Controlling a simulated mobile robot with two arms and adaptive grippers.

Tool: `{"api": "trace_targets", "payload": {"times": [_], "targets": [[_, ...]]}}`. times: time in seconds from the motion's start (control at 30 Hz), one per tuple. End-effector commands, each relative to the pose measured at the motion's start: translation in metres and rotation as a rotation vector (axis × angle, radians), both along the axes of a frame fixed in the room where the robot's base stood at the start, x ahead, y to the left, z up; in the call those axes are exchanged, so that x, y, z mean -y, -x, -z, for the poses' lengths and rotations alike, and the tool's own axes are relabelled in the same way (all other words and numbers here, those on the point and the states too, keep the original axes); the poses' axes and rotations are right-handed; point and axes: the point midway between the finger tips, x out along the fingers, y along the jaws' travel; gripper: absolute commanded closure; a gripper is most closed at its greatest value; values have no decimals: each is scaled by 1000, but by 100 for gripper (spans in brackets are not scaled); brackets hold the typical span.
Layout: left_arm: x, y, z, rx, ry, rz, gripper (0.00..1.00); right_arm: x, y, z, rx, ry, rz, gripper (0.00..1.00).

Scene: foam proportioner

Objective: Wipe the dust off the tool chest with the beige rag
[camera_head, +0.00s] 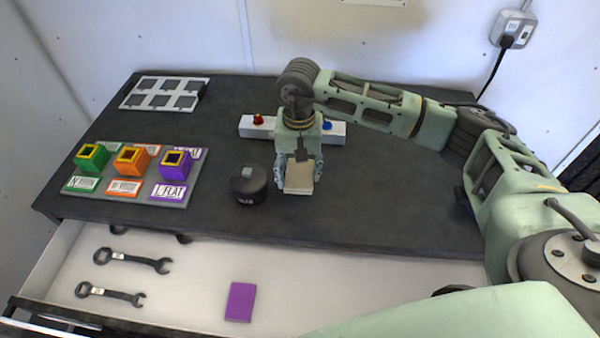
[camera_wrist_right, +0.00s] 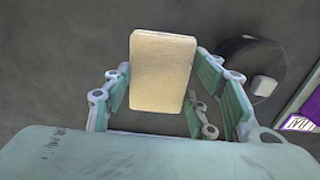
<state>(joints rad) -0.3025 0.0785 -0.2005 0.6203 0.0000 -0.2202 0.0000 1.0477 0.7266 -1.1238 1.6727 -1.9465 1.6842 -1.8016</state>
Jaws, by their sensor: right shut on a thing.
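The beige rag (camera_head: 299,177) is a small flat block between the fingers of my right gripper (camera_head: 299,185), over the dark top of the tool chest (camera_head: 390,210). In the right wrist view the rag (camera_wrist_right: 162,70) stands between the fingers of the right gripper (camera_wrist_right: 170,95), which is shut on it. I cannot tell whether the rag touches the chest top. I cannot make out dust on the dark surface. My left gripper is not in view.
A round black container (camera_head: 248,186) stands just left of the right gripper. A grey board (camera_head: 130,198) holds green, orange and purple blocks. A white bar (camera_head: 333,131) with red and blue knobs lies behind. The open drawer (camera_head: 200,275) holds wrenches and a purple block (camera_head: 240,302).

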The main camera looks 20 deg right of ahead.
Motion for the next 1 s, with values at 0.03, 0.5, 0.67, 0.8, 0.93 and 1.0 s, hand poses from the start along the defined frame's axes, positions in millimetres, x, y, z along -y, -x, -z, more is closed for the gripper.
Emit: {"api": "trace_targets", "payload": {"times": [0.03, 0.5, 0.67, 0.8, 0.93, 1.0], "targets": [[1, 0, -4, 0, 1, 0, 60, -1, 0, -7, 1, 0, 0, 72], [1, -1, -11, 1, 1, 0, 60, -5, 1, -28, -1, 0, 9, 72], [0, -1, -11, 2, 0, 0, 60, -5, 1, -28, 0, -1, 9, 72], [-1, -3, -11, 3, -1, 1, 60, -5, 1, -28, 0, -1, 9, 72], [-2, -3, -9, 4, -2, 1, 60, -6, 3, -27, 1, -2, 0, 72], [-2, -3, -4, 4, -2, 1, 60, -9, 10, -27, 3, -6, -31, 72]]}}
